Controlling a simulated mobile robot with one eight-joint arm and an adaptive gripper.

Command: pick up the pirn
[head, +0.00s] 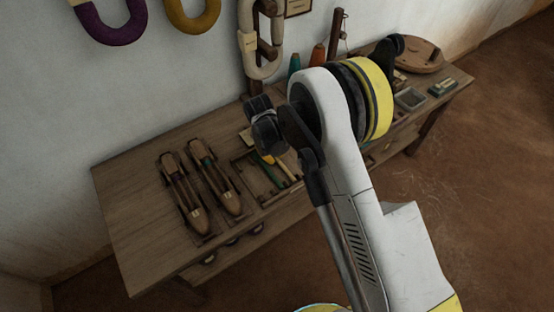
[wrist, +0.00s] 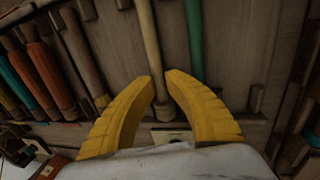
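A pale yellow pirn (wrist: 151,45) lies in a wooden tray, and a green pirn (wrist: 195,35) lies to its right. In the wrist view the pale pirn's near end shows between the two yellow fingers of my gripper (wrist: 161,78). The fingers are apart, one on each side of it; I cannot tell whether they touch it. In the head view the pale pirn (head: 288,171) and the green pirn (head: 270,174) lie in the tray (head: 272,199), partly hidden by my arm. A yellow finger of my gripper (head: 266,158) shows just above them.
Two wooden shuttles (head: 184,196) (head: 217,183) lie left of the tray on the bench (head: 128,211). Several orange, red and teal pirns (wrist: 42,75) lie left in the wrist view. Yarn hanks (head: 112,34) hang on the wall. The bench's left end is clear.

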